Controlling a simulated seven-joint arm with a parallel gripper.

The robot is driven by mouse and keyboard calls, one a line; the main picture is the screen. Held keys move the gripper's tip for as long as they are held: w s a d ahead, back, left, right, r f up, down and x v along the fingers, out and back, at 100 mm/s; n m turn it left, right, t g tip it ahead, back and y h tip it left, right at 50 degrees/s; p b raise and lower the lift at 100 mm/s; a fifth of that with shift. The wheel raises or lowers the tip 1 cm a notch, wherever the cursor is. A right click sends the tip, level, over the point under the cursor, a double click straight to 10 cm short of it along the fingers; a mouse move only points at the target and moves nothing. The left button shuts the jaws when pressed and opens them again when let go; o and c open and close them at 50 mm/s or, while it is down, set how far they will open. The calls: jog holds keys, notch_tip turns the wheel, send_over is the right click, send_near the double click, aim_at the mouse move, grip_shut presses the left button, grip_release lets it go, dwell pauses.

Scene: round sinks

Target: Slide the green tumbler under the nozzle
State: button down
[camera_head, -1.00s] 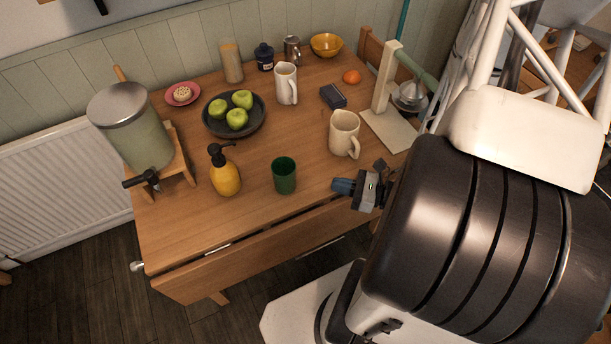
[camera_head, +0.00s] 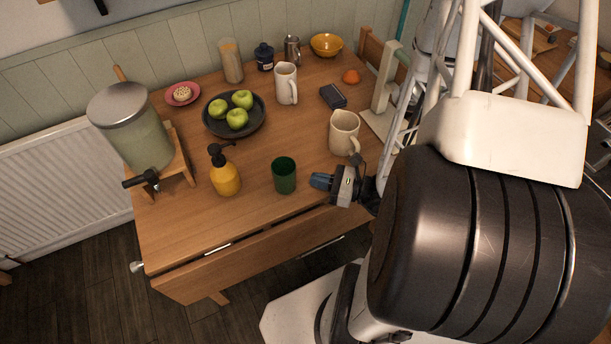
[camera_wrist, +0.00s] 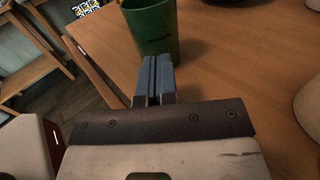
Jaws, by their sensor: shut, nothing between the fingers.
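The green tumbler (camera_head: 284,177) stands upright on the wooden table near its front edge; it also shows in the wrist view (camera_wrist: 155,28), just beyond the fingertips. My gripper (camera_head: 318,181) is to the right of the tumbler, low over the table, with its blue fingers pointing at it. The fingers (camera_wrist: 155,66) are closed together and empty in the wrist view, with a small gap apparent before the tumbler. The nozzle (camera_head: 148,178) is a black tap on the drink dispenser (camera_head: 138,135), which stands on a wooden stand at the table's left end.
A yellow soap bottle (camera_head: 225,173) stands between the tumbler and the dispenser. A dark plate (camera_head: 240,129) of green apples lies behind. The table front (camera_head: 225,225) left of the tumbler is clear.

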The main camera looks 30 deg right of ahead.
aim_at(275, 170)
jog(key=shift+x, duration=1.75)
jog(key=shift+w+a, duration=0.1)
jog(key=shift+a, duration=0.1)
jog(key=shift+x, duration=5.2)
jog(key=shift+d, duration=0.25)
jog(key=shift+v, duration=6.85)
jog(key=shift+a, duration=0.1)
